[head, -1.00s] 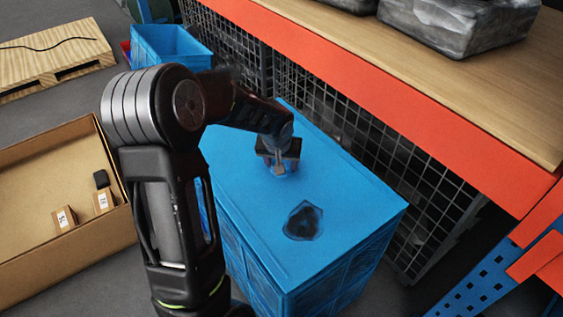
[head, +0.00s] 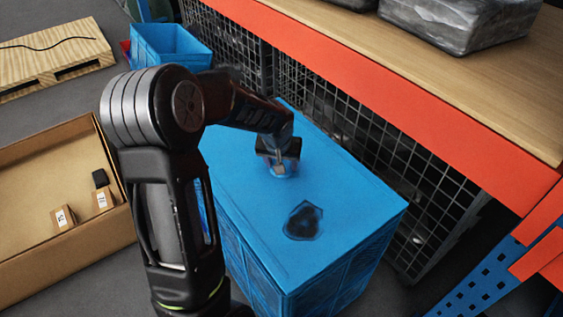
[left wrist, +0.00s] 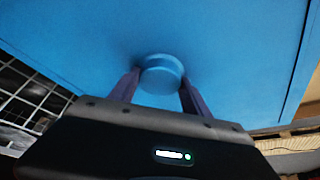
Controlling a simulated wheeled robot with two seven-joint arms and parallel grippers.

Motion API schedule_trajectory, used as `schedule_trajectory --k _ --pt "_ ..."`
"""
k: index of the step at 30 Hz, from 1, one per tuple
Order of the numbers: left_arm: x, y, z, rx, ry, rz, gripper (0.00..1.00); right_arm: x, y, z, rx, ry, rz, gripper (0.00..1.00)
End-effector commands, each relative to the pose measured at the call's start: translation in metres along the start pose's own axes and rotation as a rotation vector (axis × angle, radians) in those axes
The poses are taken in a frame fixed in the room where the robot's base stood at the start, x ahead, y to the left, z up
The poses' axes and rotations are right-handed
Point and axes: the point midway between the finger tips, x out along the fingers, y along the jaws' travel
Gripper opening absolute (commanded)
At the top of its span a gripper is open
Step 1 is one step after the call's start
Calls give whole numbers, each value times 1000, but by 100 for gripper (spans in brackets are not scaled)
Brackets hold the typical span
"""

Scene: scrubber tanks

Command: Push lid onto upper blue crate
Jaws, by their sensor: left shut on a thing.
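The blue lid (head: 345,190) lies flat on top of the blue crate (head: 335,288), and its edges look about in line with the crate's walls. I cannot tell whether it is fully seated. A round blue knob (left wrist: 161,72) stands up from the lid in the left wrist view. My left gripper (head: 281,172) points down at the lid and is shut on this knob, with one finger on each side. The gripper also shows in the left wrist view (left wrist: 160,84). A dark irregular patch (head: 303,221) is on the lid's near part. My right gripper is not in view.
An orange-edged shelf (head: 400,85) with grey wrapped bundles (head: 460,25) runs along the right. A wire mesh panel (head: 340,115) stands close behind the crate. A cardboard box (head: 60,180) is at the left, and another blue crate (head: 170,50) stands at the back.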

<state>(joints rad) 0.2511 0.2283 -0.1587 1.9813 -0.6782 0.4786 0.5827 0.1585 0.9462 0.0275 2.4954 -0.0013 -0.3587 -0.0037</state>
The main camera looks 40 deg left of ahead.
Motion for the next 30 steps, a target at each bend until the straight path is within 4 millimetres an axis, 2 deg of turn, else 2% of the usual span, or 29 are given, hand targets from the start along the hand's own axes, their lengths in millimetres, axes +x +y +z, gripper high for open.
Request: schedule_trajectory --k 30 --pt "4 0 0 0 4 1 0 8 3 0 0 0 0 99"
